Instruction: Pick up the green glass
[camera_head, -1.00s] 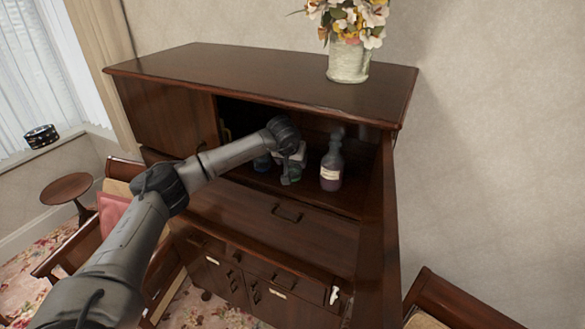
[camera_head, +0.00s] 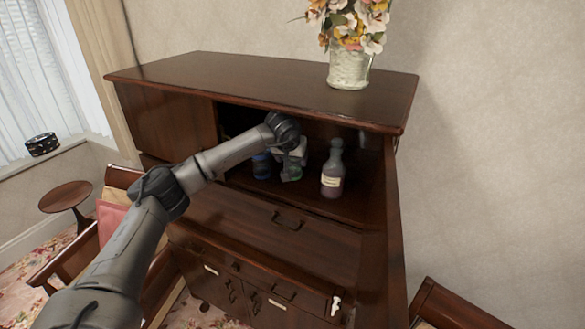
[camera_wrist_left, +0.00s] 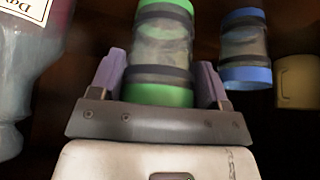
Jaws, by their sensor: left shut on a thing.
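The green glass (camera_head: 291,174) is a clear tumbler with green and dark bands, inside the open cabinet compartment. In the left wrist view the green glass (camera_wrist_left: 160,55) stands between the two fingers of my left gripper (camera_wrist_left: 158,82). My left gripper (camera_head: 290,163) is shut on it, reaching into the compartment from the left. In the head view the hand partly hides the glass, and I cannot tell whether its base touches the shelf. My right gripper is not in view.
A blue-banded glass (camera_wrist_left: 244,48) stands close beside the green one, also in the head view (camera_head: 262,165). A labelled bottle (camera_head: 332,172) stands on its other side. The cabinet top (camera_head: 230,75) hangs over the compartment and bears a flower vase (camera_head: 349,70).

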